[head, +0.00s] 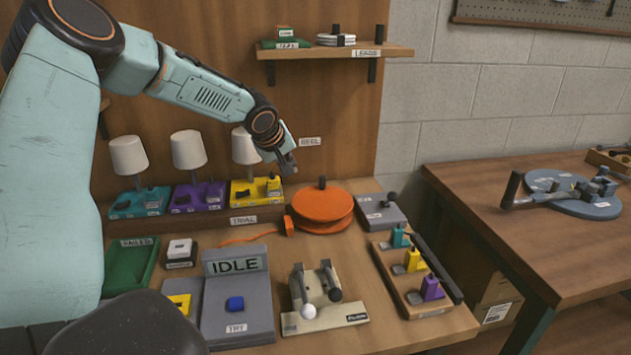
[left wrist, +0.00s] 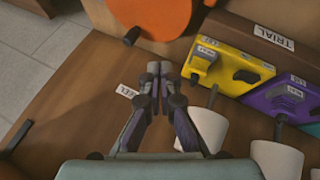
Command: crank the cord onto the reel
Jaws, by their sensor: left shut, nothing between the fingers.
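The orange reel (head: 322,208) sits on the bench below the REEL label, with a short black crank handle (head: 322,182) upright on its top. An orange cord (head: 250,237) runs left from it across the bench. My left gripper (head: 289,168) is shut and empty, above and left of the handle, apart from it. In the left wrist view the shut fingertips (left wrist: 160,72) point toward the reel (left wrist: 165,15), with the handle (left wrist: 131,36) just beyond them to the left. My right gripper is out of view.
Three white-shaded lamps on teal, purple and yellow bases stand behind the reel, on the left. A grey box (head: 383,211) with a black knob sits right of the reel. An IDLE console (head: 237,305) and a beige fixture (head: 322,315) are in front. A shelf (head: 335,50) hangs above.

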